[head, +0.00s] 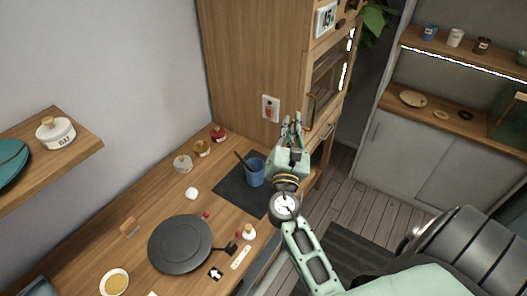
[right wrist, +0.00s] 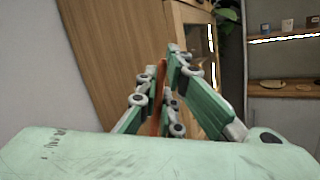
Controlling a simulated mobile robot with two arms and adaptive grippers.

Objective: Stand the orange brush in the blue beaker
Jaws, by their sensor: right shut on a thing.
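The blue beaker (head: 255,173) stands upright on a dark mat (head: 232,193) on the wooden worktop. A dark stick (head: 242,160) leans out of it to the left. My right gripper (head: 291,124) is just right of and beyond the beaker in the head view, its fingers pointing away. In the right wrist view, its fingers (right wrist: 163,75) are shut on a thin orange-brown upright piece, the orange brush (right wrist: 159,90). Most of the brush is hidden by the fingers and the green gripper body. In the head view the brush cannot be made out. My left gripper is not in view.
A round dark plate (head: 180,244) lies on the worktop, with several small jars (head: 202,148) behind it. A wooden cabinet (head: 255,65) rises behind the mat. A shelf with a lidded pot (head: 55,134) juts out at the left.

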